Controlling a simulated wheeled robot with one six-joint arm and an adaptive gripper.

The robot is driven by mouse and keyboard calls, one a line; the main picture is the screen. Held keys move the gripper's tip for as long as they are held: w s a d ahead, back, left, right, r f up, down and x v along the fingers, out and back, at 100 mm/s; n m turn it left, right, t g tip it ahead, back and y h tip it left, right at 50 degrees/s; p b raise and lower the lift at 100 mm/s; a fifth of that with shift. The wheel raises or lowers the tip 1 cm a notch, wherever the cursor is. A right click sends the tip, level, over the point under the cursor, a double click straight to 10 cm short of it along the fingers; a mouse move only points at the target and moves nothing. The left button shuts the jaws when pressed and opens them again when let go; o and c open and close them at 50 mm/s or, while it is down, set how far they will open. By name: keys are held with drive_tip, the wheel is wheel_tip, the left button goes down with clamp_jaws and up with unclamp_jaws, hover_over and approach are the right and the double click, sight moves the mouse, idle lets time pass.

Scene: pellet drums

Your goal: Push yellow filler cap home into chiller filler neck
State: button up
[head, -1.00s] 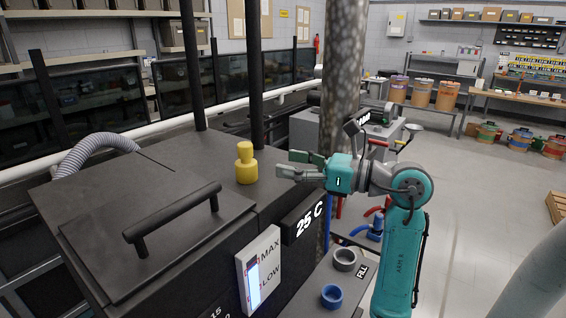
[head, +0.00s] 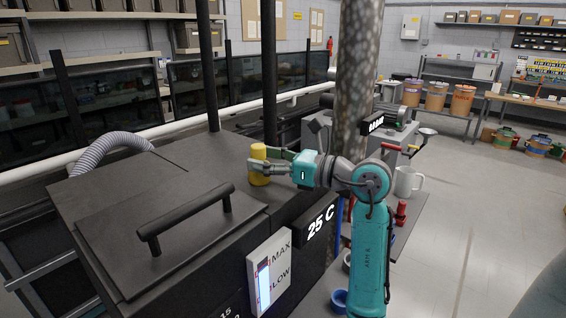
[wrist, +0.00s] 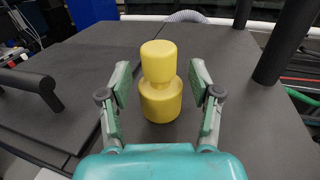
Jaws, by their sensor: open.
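The yellow filler cap (head: 259,177) stands upright on the dark top of the chiller (head: 180,190). In the wrist view the cap (wrist: 160,101) has a narrower knob above a wider round body. My gripper (head: 270,161) is open at the cap, reaching in from the right. In the wrist view my gripper (wrist: 160,84) has one green-padded finger on each side of the cap, with a visible gap on both sides. The filler neck is not visible under the cap, so I cannot tell how deep it sits.
A black lid handle (head: 185,218) rises left of the cap, and a dark post (head: 269,80) stands behind it. A grey corrugated hose (head: 105,146) lies at the back left.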

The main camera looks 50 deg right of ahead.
drive_tip(key=shift+x, duration=0.85)
